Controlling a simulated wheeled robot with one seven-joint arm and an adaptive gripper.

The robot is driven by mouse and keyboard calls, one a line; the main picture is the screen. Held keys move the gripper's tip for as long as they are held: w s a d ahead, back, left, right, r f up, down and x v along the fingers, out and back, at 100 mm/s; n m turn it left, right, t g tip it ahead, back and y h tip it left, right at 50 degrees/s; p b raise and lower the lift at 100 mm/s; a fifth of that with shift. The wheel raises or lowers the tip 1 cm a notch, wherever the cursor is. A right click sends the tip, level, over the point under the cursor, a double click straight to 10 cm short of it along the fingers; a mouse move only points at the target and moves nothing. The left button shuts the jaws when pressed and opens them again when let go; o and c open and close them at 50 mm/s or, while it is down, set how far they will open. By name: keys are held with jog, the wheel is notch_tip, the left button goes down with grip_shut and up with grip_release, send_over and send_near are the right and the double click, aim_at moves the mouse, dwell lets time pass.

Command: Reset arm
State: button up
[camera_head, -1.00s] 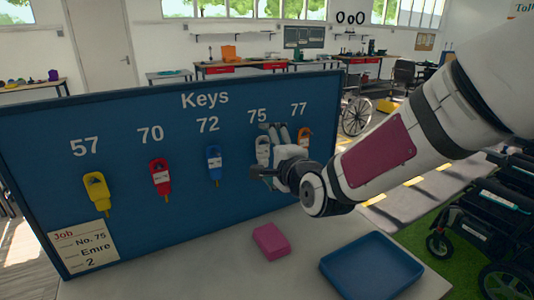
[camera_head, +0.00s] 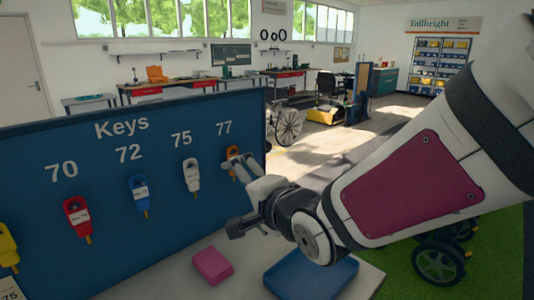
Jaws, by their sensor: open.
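My gripper (camera_head: 232,193) is in front of the right part of the blue key board (camera_head: 110,220), below number 77. Its fingers are apart and I see nothing between them. The white key (camera_head: 191,177) hangs under 75. The orange key (camera_head: 231,160) under 77 is partly hidden by my gripper. The blue key (camera_head: 139,192) hangs under 72 and the red key (camera_head: 77,217) under 70. A yellow key (camera_head: 7,248) is cut by the left edge. My arm reaches in from the upper right.
A pink block (camera_head: 212,265) lies on the grey table (camera_head: 175,282) below the board. A blue tray (camera_head: 318,283) stands to its right, partly under my arm. A wheelchair (camera_head: 288,126) and workbenches are farther back. A scooter wheel (camera_head: 439,263) shows at lower right on green floor.

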jog(key=s+d+n+g+h, duration=0.15)
jog(key=s+d+h, duration=0.25)
jog(key=d, duration=0.6)
jog(key=s+d+n+g+h, duration=0.1)
jog(key=s+d+n+h, duration=0.25)
jog(key=d, duration=0.65)
jog(key=s+d+n+g, duration=0.2)
jog(key=s+d, duration=0.1)
jog(key=s, duration=0.5)
jog(key=s+d+n+g+p, duration=0.1)
jog(key=s+d, duration=0.3)
jog(key=s, duration=0.4)
jog(key=shift+s+d+r+n+g, duration=0.25)
jog(key=shift+s+n+g, duration=0.15)
jog(key=shift+g, duration=0.45)
jog(key=shift+h, duration=0.25)
